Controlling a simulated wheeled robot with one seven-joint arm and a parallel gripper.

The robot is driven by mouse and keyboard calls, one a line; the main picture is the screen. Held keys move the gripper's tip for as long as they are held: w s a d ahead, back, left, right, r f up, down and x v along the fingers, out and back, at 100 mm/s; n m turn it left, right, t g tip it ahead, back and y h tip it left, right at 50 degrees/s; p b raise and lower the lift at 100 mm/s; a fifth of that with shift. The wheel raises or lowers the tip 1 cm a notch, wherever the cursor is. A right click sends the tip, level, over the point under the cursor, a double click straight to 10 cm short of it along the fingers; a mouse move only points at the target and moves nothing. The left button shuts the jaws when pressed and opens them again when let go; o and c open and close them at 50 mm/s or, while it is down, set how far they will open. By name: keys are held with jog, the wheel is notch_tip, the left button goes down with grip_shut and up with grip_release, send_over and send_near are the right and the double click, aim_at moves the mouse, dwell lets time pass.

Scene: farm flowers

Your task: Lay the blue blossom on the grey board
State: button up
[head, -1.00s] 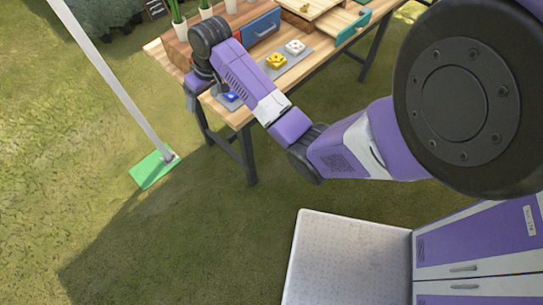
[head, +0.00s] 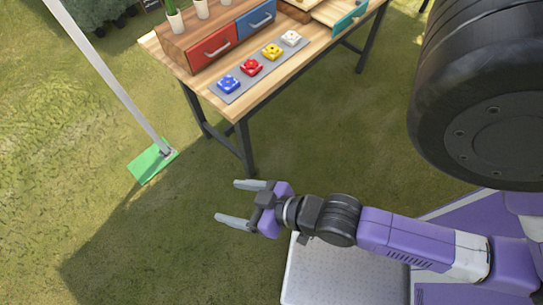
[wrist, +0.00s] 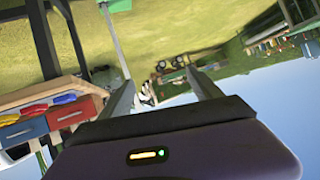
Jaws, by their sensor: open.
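The blue blossom (head: 228,84) lies flat at the left end of the grey board (head: 243,87), which is a long strip on the wooden table (head: 185,75). Red (head: 251,67), yellow (head: 271,52) and white (head: 291,38) blossoms lie in a row with it on the board. My gripper (head: 229,200) is open and empty, out over the grass in front of the table and well apart from the blossoms. Its two fingers also show in the wrist view (wrist: 162,92), with nothing between them.
A red drawer (head: 211,50) and a blue drawer (head: 257,19) stand behind the board, with plants on top. A pole on a green base (head: 150,163) stands left of the table. The table's front edge and legs lie between my gripper and the board.

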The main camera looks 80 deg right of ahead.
jog(key=s+r+n+t+y, duration=0.1)
jog(key=s+r+n+t, duration=0.1)
jog(key=s+r, duration=0.6)
notch_tip(320, 180, up, 4)
jog(key=shift+s+f+n+t+y, duration=0.2)
jog(key=shift+n+t+y, duration=0.1)
jog(key=shift+n, duration=0.3)
jog(key=shift+f, duration=0.15)
jog(key=shift+c, duration=0.4)
